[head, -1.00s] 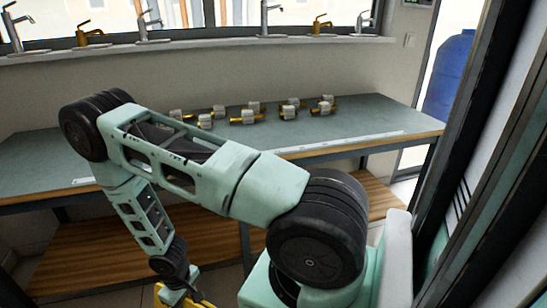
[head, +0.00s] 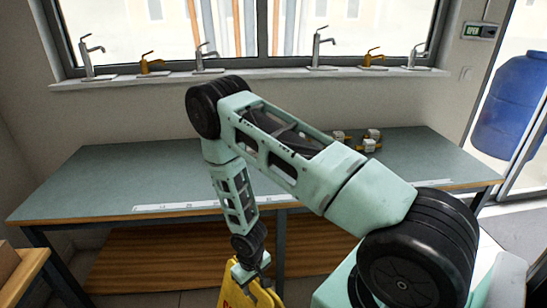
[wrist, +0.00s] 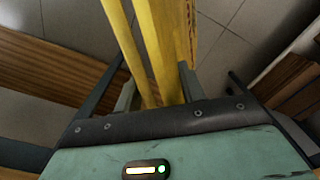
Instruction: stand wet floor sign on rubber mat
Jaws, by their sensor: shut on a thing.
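The yellow wet floor sign (head: 238,294) hangs below my forearm at the bottom of the head view, partly cut off by the frame's edge. My gripper (head: 262,281) is shut on its upper part. In the wrist view, the sign's yellow panels (wrist: 160,50) run up between the two fingers of my gripper (wrist: 157,88). Floor tiles show beyond the sign. No rubber mat shows in either view.
A grey-green workbench (head: 110,185) with a lower wooden shelf (head: 150,262) stands ahead. Brass valves (head: 368,146) sit on it, partly behind my arm. Faucets line the window sill (head: 260,72). A blue barrel (head: 508,100) stands at the right. A wooden-topped table edge (head: 30,270) is at lower left.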

